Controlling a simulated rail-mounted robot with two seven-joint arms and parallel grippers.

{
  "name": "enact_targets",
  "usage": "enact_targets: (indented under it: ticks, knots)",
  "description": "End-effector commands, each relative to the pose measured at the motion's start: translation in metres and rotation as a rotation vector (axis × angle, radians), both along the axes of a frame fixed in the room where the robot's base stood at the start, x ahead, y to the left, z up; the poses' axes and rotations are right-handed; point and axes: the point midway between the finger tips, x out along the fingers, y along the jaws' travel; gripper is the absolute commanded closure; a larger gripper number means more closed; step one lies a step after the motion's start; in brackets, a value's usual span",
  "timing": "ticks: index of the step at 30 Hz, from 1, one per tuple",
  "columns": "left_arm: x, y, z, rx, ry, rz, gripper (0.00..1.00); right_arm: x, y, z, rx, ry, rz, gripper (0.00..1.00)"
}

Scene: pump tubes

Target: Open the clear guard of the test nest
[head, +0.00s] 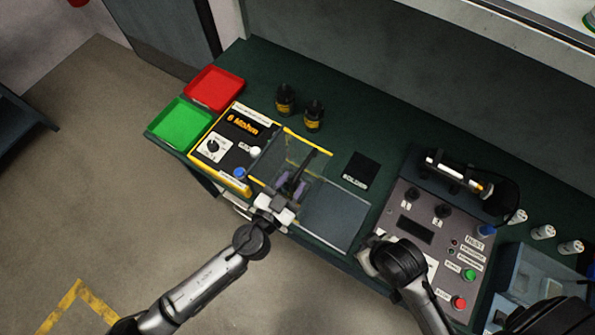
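The test nest (322,180) sits in the middle of the bench, right of a yellow-edged meter box. Clear panels with thin pale edges show around it, and I take these as the clear guard (270,160); its exact angle is hard to read. A dark bar and small purple parts show within the nest. My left gripper (284,192) is at the nest's front edge, over the purple parts; contact and finger opening are unclear. My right gripper (368,256) is by the front left of the grey control panel, its fingers largely hidden by its own wrist.
The meter box (225,150) reads "6 Mohm". Red (214,88) and green (180,124) trays lie at left. Two black cylinders (285,100) stand behind. A dark flat plate (335,217) lies right of the nest. The control panel (415,229) has knobs and buttons; a blue bin (540,275) is far right.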

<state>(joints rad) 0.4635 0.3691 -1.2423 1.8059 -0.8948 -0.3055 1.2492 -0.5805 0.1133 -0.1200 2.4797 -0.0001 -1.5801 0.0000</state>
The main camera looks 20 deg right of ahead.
Motion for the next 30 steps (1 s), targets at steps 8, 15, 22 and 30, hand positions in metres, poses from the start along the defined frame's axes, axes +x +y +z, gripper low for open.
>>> enact_targets:
  ticks: [8,15,22,30]
  knots:
    - [0.016,-0.020,0.000,0.000,-0.001,0.001,0.62,0.000,-0.001,0.001,-0.005,0.000,0.004,1.00]
    - [0.018,-0.024,0.000,0.000,0.000,0.000,0.62,0.000,-0.003,0.002,-0.012,0.000,0.008,1.00]
    - [0.018,-0.024,0.000,0.000,0.000,0.001,0.67,0.000,-0.003,0.002,-0.011,-0.001,0.007,1.00]
    - [0.018,-0.024,0.000,0.000,-0.001,0.001,0.93,0.000,-0.002,0.002,-0.005,-0.001,0.004,1.00]
